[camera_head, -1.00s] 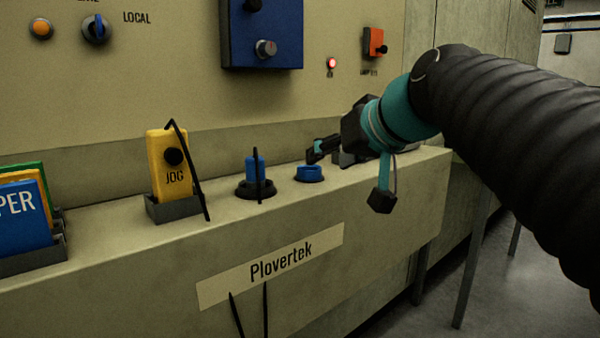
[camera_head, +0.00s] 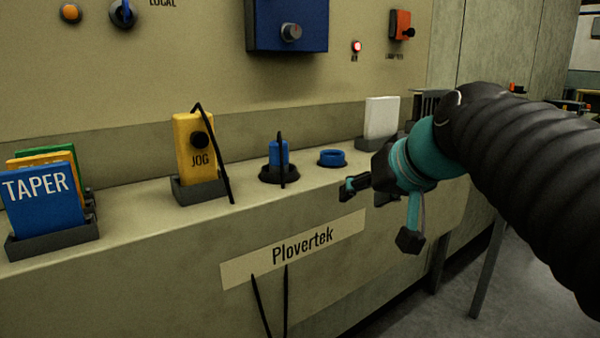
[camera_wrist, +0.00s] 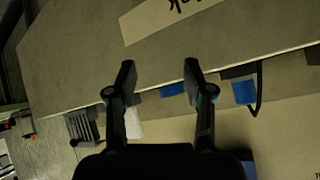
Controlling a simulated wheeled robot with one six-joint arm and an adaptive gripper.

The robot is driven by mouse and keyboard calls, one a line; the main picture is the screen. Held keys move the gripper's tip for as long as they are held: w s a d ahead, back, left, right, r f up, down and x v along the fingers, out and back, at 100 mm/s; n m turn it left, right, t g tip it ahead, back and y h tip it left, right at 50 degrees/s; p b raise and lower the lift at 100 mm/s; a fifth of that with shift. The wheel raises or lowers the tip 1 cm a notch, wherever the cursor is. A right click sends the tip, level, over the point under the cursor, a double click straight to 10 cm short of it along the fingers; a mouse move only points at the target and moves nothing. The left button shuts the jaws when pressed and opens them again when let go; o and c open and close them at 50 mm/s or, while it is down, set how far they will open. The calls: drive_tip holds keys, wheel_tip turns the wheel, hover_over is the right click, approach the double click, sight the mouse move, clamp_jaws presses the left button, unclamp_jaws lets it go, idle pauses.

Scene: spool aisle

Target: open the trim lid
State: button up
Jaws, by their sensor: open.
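My gripper (camera_head: 379,215) is open and empty, in front of the ledge at the right in the head view. Its two fingers are spread apart in the wrist view (camera_wrist: 159,70), with the ledge front behind them. No label reading "trim" shows, so I cannot tell which thing is the trim lid. A blue box (camera_head: 300,12) with a grey knob is on the wall panel, its top cut off by the head view.
The ledge (camera_head: 140,220) also holds a blue plug (camera_head: 278,155) in a black base, a yellow JOG pendant (camera_head: 193,150), a blue TAPER card (camera_head: 40,202) in a rack and a white block (camera_head: 382,118). An orange switch (camera_head: 400,24) is on the wall. Floor is free at lower right.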

drive_tip(key=s+d+f+g+h, duration=0.1)
drive_tip(key=s+f+g, duration=0.1)
drive_tip(key=s+f, duration=0.6)
drive_tip(key=s+d+f+g+h+p, duration=0.1)
drive_tip(key=s+d+f+h, duration=0.1)
drive_tip(key=s+f, duration=0.6)
wheel_tip(320, 180, down, 6)
drive_tip(key=shift+d+r+g, duration=0.1)
drive_tip(key=shift+d+g, duration=0.15)
drive_tip(key=shift+g, duration=0.15)
drive_tip(key=shift+d+m, duration=0.1)
drive_tip(key=shift+m, duration=0.2)
